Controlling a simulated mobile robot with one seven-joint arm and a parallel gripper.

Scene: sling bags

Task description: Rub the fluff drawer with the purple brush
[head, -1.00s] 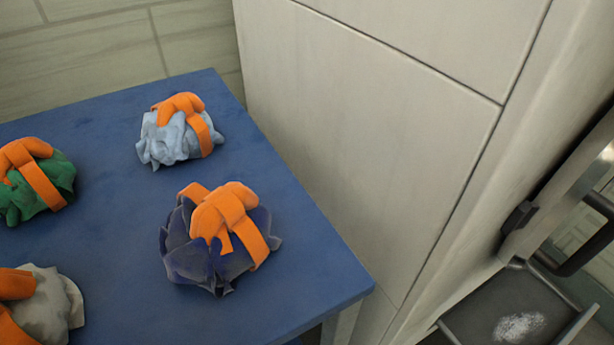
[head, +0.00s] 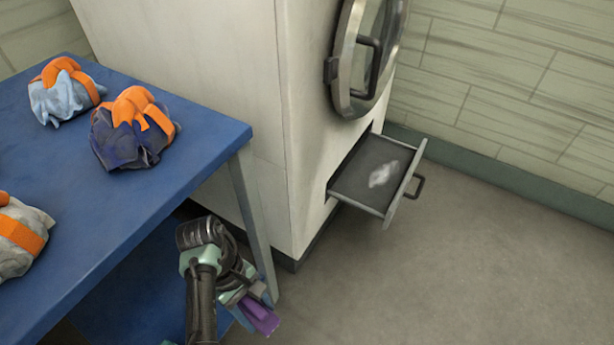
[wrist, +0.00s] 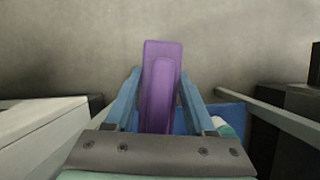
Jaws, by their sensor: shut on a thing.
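The fluff drawer (head: 352,182) is pulled out low on the front of the pale machine, with a white patch of fluff (head: 383,174) on its dark floor. My gripper (head: 250,303) is low beside the blue table's leg, to the left of and nearer than the drawer, and apart from it. It is shut on the purple brush (head: 263,318). In the wrist view the brush (wrist: 160,85) sits between the two blue fingers and points away from me over the grey floor. The brush's bristles are not visible.
The blue table (head: 190,160) with several strapped bundles, among them a dark blue one (head: 130,135), stands at left. The machine (head: 200,80) has a round door (head: 365,50) standing open above the drawer. The floor (head: 450,260) right of the drawer is clear.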

